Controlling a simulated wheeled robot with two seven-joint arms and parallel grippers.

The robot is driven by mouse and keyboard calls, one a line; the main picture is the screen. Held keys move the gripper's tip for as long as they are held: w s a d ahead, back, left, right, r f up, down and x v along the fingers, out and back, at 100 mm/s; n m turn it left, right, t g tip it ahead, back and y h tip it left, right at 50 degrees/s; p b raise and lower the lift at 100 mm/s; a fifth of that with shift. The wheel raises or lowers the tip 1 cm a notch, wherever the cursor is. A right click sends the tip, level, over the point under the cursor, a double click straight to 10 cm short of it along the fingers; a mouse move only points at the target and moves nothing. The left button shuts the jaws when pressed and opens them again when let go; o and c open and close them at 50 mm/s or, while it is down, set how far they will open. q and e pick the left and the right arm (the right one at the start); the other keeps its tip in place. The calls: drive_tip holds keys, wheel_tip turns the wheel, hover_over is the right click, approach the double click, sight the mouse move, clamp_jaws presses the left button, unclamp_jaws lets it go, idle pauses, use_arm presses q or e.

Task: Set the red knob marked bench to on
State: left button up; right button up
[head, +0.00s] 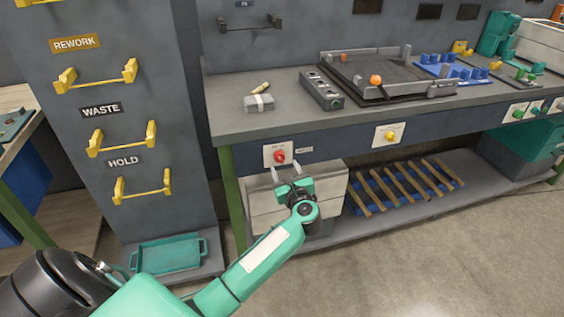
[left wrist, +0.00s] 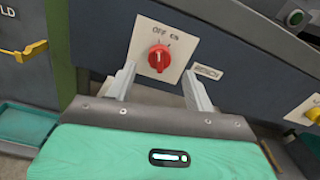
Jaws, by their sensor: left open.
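The red knob (head: 280,157) sits on a pale plate on the front of the grey bench (head: 235,124). In the left wrist view the red knob (left wrist: 159,58) shows between and beyond my fingers, with OFF and ON marked above it and a small label (left wrist: 207,72) at its right that seems to read BENCH. Its pointer looks roughly upright, leaning to the OFF side, but I cannot be sure. My left gripper (head: 286,172) is open and empty, just below and in front of the knob. The left gripper's fingers (left wrist: 158,85) stand apart, not touching the knob. My right gripper is not in view.
A yellow knob (head: 390,135) and green knobs (head: 518,114) sit farther right along the bench front. Yellow handles (head: 95,78) stick out of the grey cabinet at left. A pale box (head: 262,208) stands on the lower shelf behind my gripper.

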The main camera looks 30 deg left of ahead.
sight(281, 160)
use_arm(q)
drive_tip(key=shift+x, duration=2.15)
drive_tip(key=shift+c, duration=0.2)
drive_tip(key=c, duration=0.9)
